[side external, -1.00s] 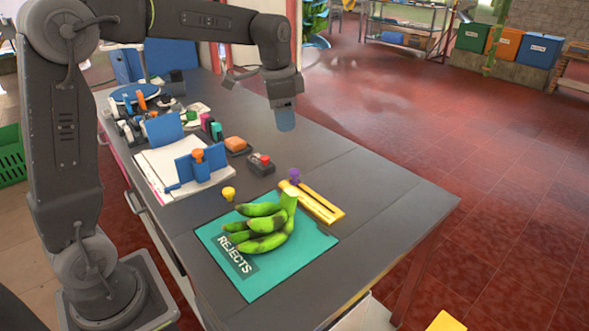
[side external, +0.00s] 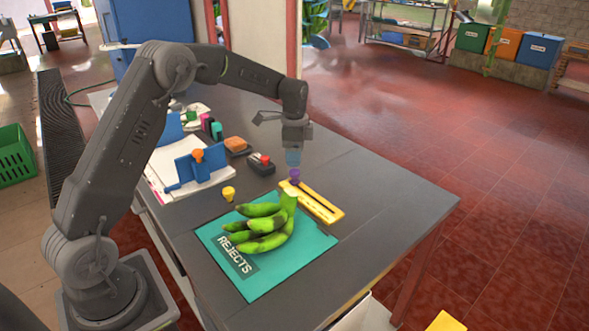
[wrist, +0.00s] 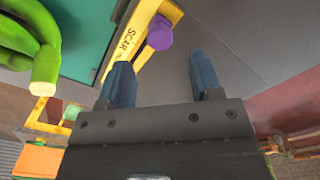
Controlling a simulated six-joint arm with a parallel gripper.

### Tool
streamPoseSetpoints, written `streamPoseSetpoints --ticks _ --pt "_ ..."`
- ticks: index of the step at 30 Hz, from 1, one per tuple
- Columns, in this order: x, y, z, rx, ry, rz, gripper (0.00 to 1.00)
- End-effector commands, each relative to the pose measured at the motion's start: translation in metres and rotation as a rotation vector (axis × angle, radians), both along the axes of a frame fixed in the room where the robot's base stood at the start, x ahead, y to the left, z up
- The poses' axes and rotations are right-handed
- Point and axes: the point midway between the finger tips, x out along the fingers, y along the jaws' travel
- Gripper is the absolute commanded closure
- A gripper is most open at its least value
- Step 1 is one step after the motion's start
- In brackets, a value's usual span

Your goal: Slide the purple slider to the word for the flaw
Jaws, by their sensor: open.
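The purple slider (side external: 294,175) stands at the far end of a yellow slotted track (side external: 320,204) on the table. In the wrist view the purple slider (wrist: 160,35) is beside the printed word SCAR on the yellow track (wrist: 135,45). My gripper (side external: 292,160) is just above the slider in the side view. In the wrist view my gripper (wrist: 160,75) is open, its two blue fingers apart with nothing between them; the slider lies beyond the fingertips. A green banana bunch (side external: 265,228) with dark patches lies on a teal mat (side external: 270,279) marked REJECTS. Other words on the track cannot be read.
A yellow knob (side external: 229,194), a dark block with a red button (side external: 262,163) and a blue stand with an orange knob (side external: 193,168) sit left of the track. The tabletop right of the track is clear.

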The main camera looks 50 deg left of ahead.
Motion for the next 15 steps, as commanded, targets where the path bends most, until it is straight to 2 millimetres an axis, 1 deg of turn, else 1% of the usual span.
streamPoseSetpoints --ticks 1,6,10,15 --pt "0.0 0.0 -0.011 -0.001 0.004 0.0 0.41" --pt "0.0 0.0 -0.038 -0.001 0.002 0.0 0.41" --pt "0.0 0.0 -0.049 0.0 0.0 0.001 0.41" --pt "0.0 0.0 -0.055 0.0 0.0 0.001 0.41"
